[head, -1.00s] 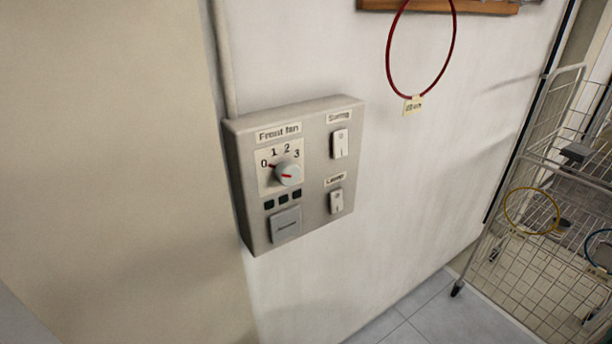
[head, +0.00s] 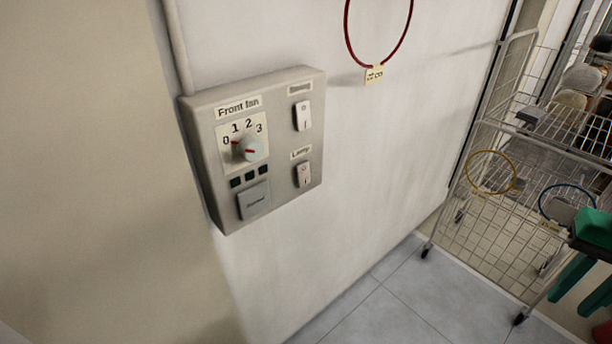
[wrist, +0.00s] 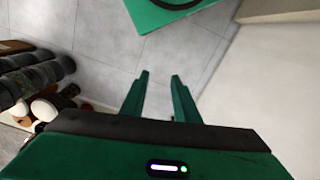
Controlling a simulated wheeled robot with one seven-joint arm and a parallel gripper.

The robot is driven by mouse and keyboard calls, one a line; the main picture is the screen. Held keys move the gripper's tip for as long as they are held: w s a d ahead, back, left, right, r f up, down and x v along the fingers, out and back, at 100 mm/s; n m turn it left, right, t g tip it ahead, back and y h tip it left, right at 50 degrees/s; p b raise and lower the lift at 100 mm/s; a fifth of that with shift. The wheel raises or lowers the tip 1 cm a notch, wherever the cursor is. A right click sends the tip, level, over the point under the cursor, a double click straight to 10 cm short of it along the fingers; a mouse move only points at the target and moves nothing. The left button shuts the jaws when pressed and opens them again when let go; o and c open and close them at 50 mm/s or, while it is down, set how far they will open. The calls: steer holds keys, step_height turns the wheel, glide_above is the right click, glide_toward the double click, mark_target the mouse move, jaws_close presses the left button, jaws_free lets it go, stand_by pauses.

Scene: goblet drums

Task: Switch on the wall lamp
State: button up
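A grey control box (head: 218,190) is fixed to the white wall in the head view. My gripper (head: 568,305) is green and hangs at the right edge of the head view, well away from the box, fingers pointing down. In the wrist view, the two fingers (wrist: 160,76) are apart with only floor between them. No lamp is in view.
The box also carries a second rocker switch (head: 302,116), a "Front fan" dial (head: 250,148) and a square grey button (head: 254,200). A red hoop (head: 349,40) hangs on the wall. A wire rack (head: 480,185) stands at right. The floor (head: 385,310) before the wall is clear.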

steer(key=shift+a+r+n, duration=0.3)
steer(key=shift+r+n, duration=0.2)
steer(key=shift+n, duration=0.1)
jaws_close()
steer(key=w+a+r+n+t+y, duration=0.1)
steer(key=w+a+r+n+y, duration=0.15)
steer(key=w+a+n, duration=0.5)
steer(key=w+a+r+n+t+y, duration=0.1)
steer(key=w+a+r+n, duration=0.2)
steer(key=w+a+n, duration=0.5)
steer(key=w+a+r+n+y, duration=0.1)
steer(key=w+a+r+n, duration=0.1)
steer(key=a+n, duration=0.6)
steer(key=w+a+r+n+g+y, duration=0.1)
steer(key=w+a+r+n+y, duration=0.1)
steer(key=a+n, duration=0.5)
steer(key=w+a+r, duration=0.1)
steer(key=a, duration=0.2)
steer(key=shift+a+n, duration=0.25)
steer(key=shift+n, duration=0.1)
steer(key=shift+r+y, duration=0.1)
steer(key=shift+y, duration=0.15)
